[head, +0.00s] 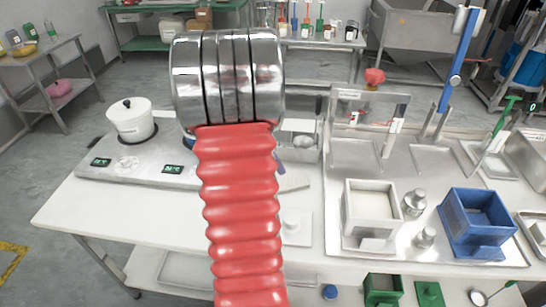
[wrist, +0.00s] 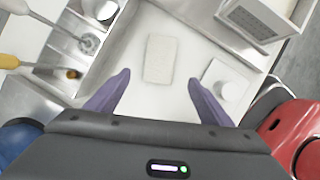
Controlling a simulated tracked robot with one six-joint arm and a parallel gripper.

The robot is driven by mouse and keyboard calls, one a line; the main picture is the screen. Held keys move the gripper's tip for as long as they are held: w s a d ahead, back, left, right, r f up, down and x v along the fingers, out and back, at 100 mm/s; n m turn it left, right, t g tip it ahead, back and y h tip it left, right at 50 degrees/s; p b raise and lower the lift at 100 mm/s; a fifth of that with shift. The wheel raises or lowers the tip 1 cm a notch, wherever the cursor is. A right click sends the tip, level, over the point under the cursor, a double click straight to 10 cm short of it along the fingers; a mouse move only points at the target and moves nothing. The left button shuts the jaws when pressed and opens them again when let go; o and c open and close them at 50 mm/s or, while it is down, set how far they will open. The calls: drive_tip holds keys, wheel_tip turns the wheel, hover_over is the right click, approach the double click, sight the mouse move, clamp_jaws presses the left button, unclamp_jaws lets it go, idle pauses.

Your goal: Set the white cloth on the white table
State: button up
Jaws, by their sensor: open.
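The white cloth (wrist: 160,59) shows in the wrist view as a pale, flat rectangle. It lies on the white table (wrist: 180,105), beyond my fingertips and roughly centred between them. My gripper (wrist: 160,80) is open, its two purple fingers apart with nothing between them. The cloth appears free of the fingers; the exact height of my gripper above it is hard to tell. In the head view the white table (head: 100,213) spreads under my red arm.
A small white plate with a round knob (wrist: 226,90) lies right of the cloth. Metal trays (wrist: 85,45) stand to the left in the wrist view. The head view shows a white pot (head: 131,122), a white box (head: 370,205) and a blue box (head: 478,222).

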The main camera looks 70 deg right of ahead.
idle(0.3)
drive_tip(key=w+a+r+m+t, duration=0.1)
drive_tip(key=w+a+r+t, duration=0.1)
drive_tip(key=w+a+r, duration=0.45)
drive_tip(key=w+a+r+m+t, duration=0.1)
drive_tip(key=w+a, duration=0.3)
drive_tip(key=a, duration=0.6)
drive_tip(key=w+a+r+m+t, duration=0.1)
drive_tip(key=w+a+r+t, duration=0.15)
drive_tip(key=w+a, duration=0.45)
drive_tip(key=s+a+r+m+t+y, duration=0.1)
drive_tip(key=s+a+m+t, duration=0.1)
drive_tip(key=a, duration=1.2)
drive_tip(key=s+a+r+m+t+y, duration=0.1)
drive_tip(key=s+a+r+m+t, duration=0.1)
drive_tip(key=a, duration=1.1)
drive_tip(key=shift+s+a+r+y, duration=0.2)
drive_tip(key=shift+s+a+y, duration=0.1)
drive_tip(key=shift+s+a, duration=0.15)
